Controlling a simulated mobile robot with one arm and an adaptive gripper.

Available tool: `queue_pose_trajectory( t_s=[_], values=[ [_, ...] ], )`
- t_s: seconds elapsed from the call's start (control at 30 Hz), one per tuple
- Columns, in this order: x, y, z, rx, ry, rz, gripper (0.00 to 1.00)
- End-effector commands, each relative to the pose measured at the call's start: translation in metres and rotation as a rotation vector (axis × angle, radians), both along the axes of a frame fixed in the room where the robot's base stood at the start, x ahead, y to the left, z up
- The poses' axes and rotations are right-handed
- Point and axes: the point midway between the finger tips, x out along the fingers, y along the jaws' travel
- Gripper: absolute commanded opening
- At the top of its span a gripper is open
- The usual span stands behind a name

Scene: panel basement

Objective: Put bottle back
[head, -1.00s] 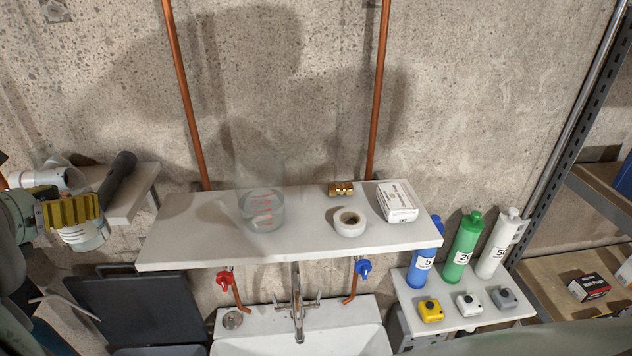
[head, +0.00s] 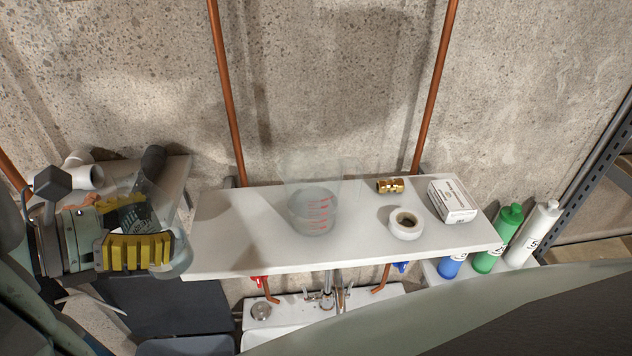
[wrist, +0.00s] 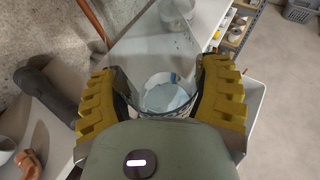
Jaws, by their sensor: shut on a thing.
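My gripper (head: 155,225) is at the left, by the left end of the white shelf. Its yellow-padded fingers are shut on a clear container (head: 180,262). In the wrist view the container (wrist: 168,98) shows between the fingers as a round, see-through vessel with white and blue in it. I cannot tell whether that colour is its contents or seen through it. Blue (head: 452,266), green (head: 496,243) and white (head: 535,236) bottles stand upright in a row at the right, below the shelf; the blue one is mostly hidden by the shelf.
The white shelf (head: 250,240) holds a clear beaker (head: 315,212) with red marks, a tape roll (head: 406,224), a brass fitting (head: 390,185) and a white box (head: 452,202). Its left part is clear. Copper pipes (head: 228,100) run up the wall. A sink (head: 285,312) is below.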

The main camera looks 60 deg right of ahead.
Motion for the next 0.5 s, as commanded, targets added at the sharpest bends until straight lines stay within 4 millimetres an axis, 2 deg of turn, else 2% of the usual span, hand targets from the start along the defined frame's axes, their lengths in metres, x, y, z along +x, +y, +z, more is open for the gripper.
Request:
queue_pose_trajectory(
  t_s=[0.1, 0.5],
  values=[
    [0.001, -0.026, 0.002, -0.005, 0.001, -0.012, 0.25],
    [0.01, -0.094, -0.006, -0.006, 0.002, -0.009, 0.25]
  ],
)
